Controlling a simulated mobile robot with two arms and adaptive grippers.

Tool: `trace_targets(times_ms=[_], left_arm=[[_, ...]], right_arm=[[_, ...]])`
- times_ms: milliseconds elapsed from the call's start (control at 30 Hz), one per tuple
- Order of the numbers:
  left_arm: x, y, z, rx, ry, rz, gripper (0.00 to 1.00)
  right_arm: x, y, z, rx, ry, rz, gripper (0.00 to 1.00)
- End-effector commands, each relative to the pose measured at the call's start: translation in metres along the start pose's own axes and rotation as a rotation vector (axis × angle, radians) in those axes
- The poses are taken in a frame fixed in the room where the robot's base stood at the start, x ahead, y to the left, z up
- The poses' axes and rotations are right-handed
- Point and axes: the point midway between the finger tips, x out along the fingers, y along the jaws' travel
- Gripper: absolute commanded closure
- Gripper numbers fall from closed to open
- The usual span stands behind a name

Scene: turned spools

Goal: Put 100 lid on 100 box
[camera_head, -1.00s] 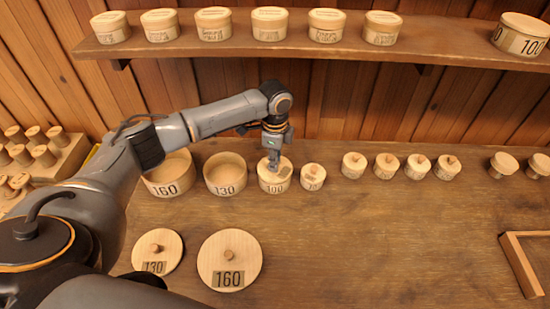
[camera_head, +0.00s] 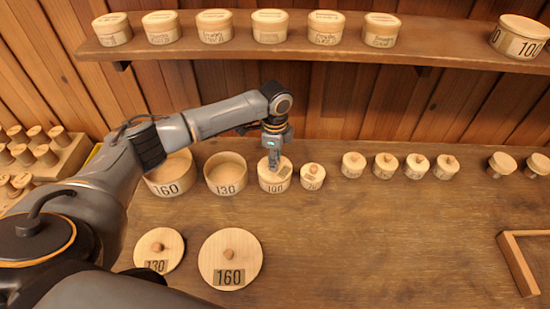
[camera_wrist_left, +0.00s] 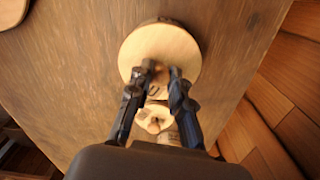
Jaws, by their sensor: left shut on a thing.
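The 100 box (camera_head: 273,188) is a round light-wood box standing upright in the row on the bench, to the right of the open 130 box. The 100 lid (camera_head: 284,172), a pale disc with a label, lies at the top of this box; I cannot tell whether it is fully seated. My left gripper (camera_head: 273,166) points down over it, shut on its knob.
The open 160 box (camera_head: 168,188) and 130 box (camera_head: 226,188) stand to the left. A small lidded box (camera_head: 312,182) stands close on the right. The 130 lid (camera_head: 158,251) and 160 lid (camera_head: 230,277) lie in front. The middle bench is clear; a shelf (camera_head: 250,45) runs above.

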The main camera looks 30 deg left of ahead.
Motion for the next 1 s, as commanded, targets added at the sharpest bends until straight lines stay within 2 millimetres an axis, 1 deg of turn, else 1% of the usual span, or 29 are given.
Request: trace_targets(times_ms=[333, 633, 967, 1000], left_arm=[[0.0003, 0.0000, 0.0001, 0.000, 0.000, 0.000, 1.00], [0.0035, 0.0001, 0.0005, -0.001, -0.001, 0.000, 1.00], [0.0045, -0.0001, 0.0004, 0.000, -0.001, 0.000, 1.00], [0.0045, -0.0001, 0.0003, 0.000, -0.001, 0.000, 0.74]], right_arm=[[0.0000, 0.0015, 0.0002, -0.001, 0.000, 0.002, 0.35], [-0.0064, 0.0038, 0.0001, -0.002, -0.001, 0.004, 0.35], [-0.0058, 0.0039, 0.0003, -0.001, -0.001, 0.004, 0.35], [-0.0058, 0.0038, 0.0003, -0.001, -0.001, 0.004, 0.35]])
